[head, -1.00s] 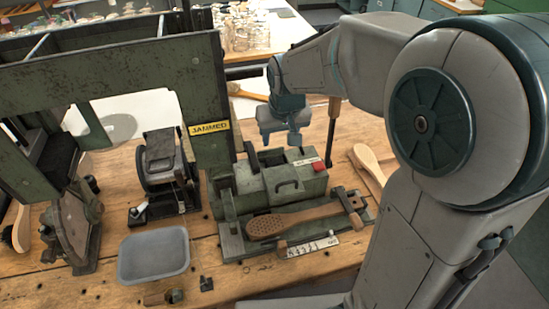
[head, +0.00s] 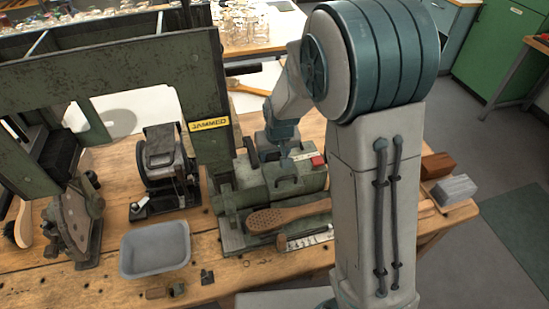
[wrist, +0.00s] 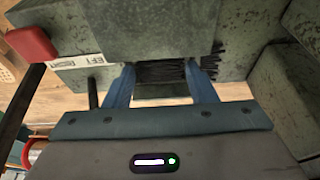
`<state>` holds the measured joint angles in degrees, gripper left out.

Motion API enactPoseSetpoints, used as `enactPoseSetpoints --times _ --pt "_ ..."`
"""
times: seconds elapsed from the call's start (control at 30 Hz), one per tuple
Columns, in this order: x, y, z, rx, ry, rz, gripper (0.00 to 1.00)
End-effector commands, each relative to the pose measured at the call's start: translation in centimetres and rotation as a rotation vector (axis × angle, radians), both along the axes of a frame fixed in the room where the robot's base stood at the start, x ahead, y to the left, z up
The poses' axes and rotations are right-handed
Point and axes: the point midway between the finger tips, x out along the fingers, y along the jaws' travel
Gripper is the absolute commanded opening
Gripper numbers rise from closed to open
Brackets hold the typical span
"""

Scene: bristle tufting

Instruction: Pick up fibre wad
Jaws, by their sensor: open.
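A dark fibre wad (wrist: 160,74) shows in the wrist view, in an opening at the edge of the green machine (wrist: 140,25). Some of its black strands stick out beyond the right finger. My gripper (wrist: 160,66) is open, with one blue finger on each side of the wad's middle. I cannot tell whether the fingers touch it. In the head view my gripper (head: 285,150) is low over the top of the green machine (head: 270,185), and the wad cannot be made out there.
A drilled wooden brush body (head: 285,215) lies along the machine's front. A red button (wrist: 32,43) sits near the gripper on the left. A grey tray (head: 155,248) stands left on the bench. A tall green frame marked JAMMED (head: 209,124) rises beside the machine.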

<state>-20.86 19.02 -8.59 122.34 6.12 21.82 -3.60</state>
Motion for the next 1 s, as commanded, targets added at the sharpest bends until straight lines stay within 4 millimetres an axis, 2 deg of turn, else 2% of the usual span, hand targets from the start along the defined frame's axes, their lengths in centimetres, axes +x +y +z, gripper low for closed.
enactPoseSetpoints --times 0.17,0.4,0.43,0.5,0.53,0.87,1.0 --pt "0.5 0.1 -1.5 0.000 0.000 0.001 0.51" --pt "0.5 0.1 -1.6 0.000 -0.002 0.001 0.51" --pt "0.5 0.1 -1.6 0.000 -0.002 0.001 0.48" --pt "0.5 0.1 -1.6 0.000 -0.002 0.001 0.29" --pt "0.5 0.1 -1.6 0.000 -0.002 0.001 0.23" --pt "0.5 0.1 -1.5 0.001 -0.002 0.001 0.23" --pt "0.6 0.2 -0.8 0.001 -0.004 0.002 0.23"
